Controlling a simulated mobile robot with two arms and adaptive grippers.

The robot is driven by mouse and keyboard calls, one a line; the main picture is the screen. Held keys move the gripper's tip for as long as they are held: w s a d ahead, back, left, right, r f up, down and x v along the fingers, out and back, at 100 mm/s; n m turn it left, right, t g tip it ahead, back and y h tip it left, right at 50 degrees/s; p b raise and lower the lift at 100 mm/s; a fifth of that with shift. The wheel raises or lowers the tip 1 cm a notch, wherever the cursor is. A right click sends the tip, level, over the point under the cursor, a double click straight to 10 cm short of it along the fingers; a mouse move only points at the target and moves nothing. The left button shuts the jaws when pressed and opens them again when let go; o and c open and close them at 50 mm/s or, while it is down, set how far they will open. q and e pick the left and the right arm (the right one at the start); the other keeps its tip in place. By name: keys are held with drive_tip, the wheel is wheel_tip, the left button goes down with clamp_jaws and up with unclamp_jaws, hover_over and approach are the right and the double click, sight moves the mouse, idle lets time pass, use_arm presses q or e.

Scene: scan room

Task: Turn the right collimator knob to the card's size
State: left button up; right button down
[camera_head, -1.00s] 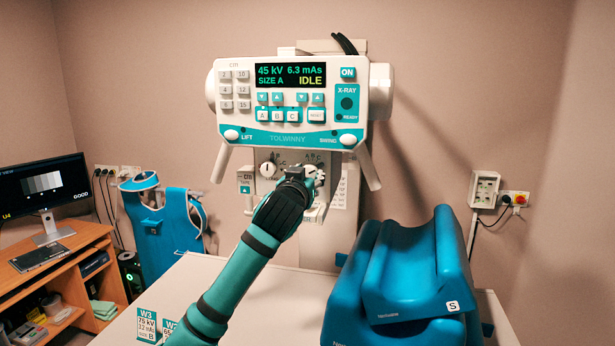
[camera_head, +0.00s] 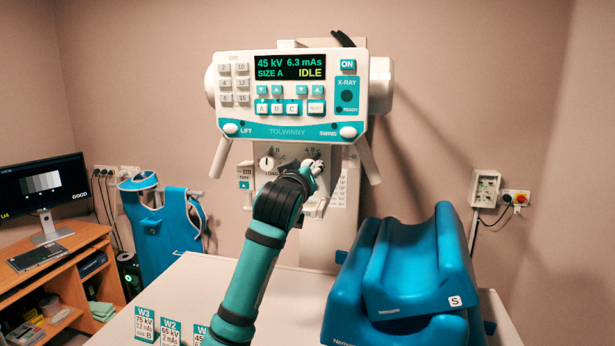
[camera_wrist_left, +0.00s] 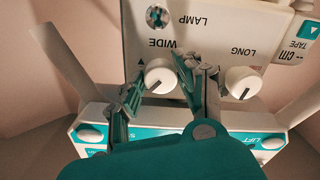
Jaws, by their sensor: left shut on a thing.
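The right collimator knob (camera_wrist_left: 159,77), white and labelled WIDE, shows upside down in the left wrist view. My left gripper (camera_wrist_left: 160,95) is shut on it, with one finger on each side. In the head view my left gripper (camera_head: 313,170) mostly covers this knob, and its setting cannot be read there. The left knob (camera_head: 267,163), labelled LONG, is free beside it. Cards marked W3 (camera_head: 145,322) and W2 (camera_head: 170,332) stand on the table front; W3 reads size B. A third card (camera_head: 201,337) is partly hidden. My right gripper is not in view.
The control panel (camera_head: 290,130) above shows 45 kV, 6.3 mAs, SIZE A, IDLE. Blue padded blocks (camera_head: 415,265) stand on the table at right. A blue apron (camera_head: 165,230) hangs at left, near a desk with a monitor (camera_head: 42,190).

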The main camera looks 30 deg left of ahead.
use_arm(q)
drive_tip(key=n, duration=0.3)
drive_tip(key=shift+d+b, duration=0.1)
drive_tip(key=shift+b, duration=0.25)
drive_tip(key=n, duration=0.2)
drive_tip(key=shift+n, duration=0.3)
drive_tip(key=n, duration=0.5)
drive_tip(key=shift+p, duration=0.35)
drive_tip(key=shift+n, duration=0.4)
drive_tip(key=o, duration=1.1)
drive_tip(key=shift+o, duration=0.2)
